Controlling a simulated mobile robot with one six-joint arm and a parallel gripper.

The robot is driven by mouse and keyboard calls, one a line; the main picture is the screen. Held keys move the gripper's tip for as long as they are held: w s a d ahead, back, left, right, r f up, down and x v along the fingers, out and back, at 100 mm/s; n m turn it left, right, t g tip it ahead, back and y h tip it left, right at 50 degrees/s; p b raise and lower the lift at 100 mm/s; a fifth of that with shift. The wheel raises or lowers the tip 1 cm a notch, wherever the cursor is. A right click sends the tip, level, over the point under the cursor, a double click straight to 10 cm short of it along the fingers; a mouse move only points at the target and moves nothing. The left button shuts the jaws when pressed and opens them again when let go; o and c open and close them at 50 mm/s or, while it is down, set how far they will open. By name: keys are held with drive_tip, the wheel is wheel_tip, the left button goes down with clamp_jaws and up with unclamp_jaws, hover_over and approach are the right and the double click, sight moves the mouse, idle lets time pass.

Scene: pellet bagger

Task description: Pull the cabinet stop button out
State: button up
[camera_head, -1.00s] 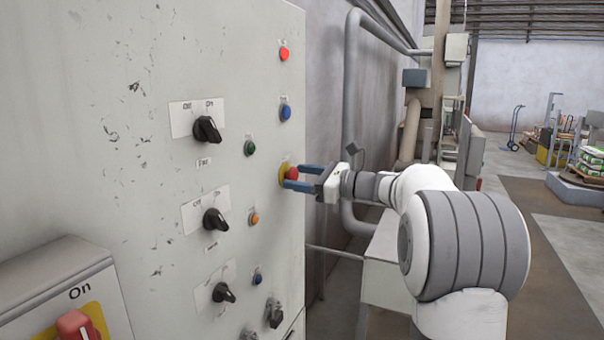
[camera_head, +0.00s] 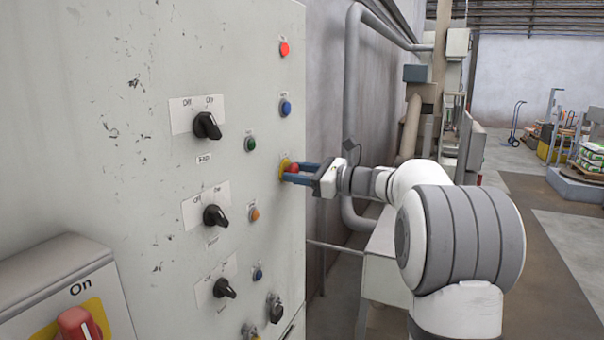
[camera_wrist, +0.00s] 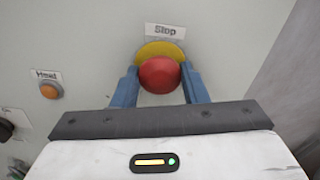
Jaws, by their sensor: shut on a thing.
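The red stop button (camera_wrist: 159,75) sits on a yellow backing (camera_wrist: 160,51) under a "Stop" label (camera_wrist: 165,31) in the wrist view. In the head view the stop button (camera_head: 293,168) is on the right part of the cabinet front (camera_head: 150,130). My gripper (camera_head: 296,172) reaches it from the right. Its blue fingers are shut on the button's red head, one on each side, as the wrist view (camera_wrist: 160,88) also shows. Parts of the button's sides are hidden by the fingers.
Around it on the cabinet are a red light (camera_head: 285,49), a blue button (camera_head: 286,108), a green button (camera_head: 250,144), an orange button (camera_head: 254,214) and black rotary switches (camera_head: 207,125). A grey pipe (camera_head: 350,110) runs behind my arm.

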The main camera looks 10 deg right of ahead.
clamp_jaws()
drive_tip(key=shift+s+d+f, duration=0.1)
drive_tip(key=shift+s+d, duration=0.2)
drive_tip(key=shift+d, duration=0.1)
drive_tip(key=o, duration=0.7)
unclamp_jaws()
drive_tip(key=shift+c, duration=0.2)
drive_tip(key=o, duration=0.3)
drive_tip(key=shift+s+d, duration=0.1)
drive_tip(key=shift+s, duration=0.05)
drive_tip(key=shift+o, duration=0.9)
drive_tip(key=b+v, duration=0.2)
drive_tip(key=v, duration=0.5)
drive_tip(key=shift+d, duration=0.25)
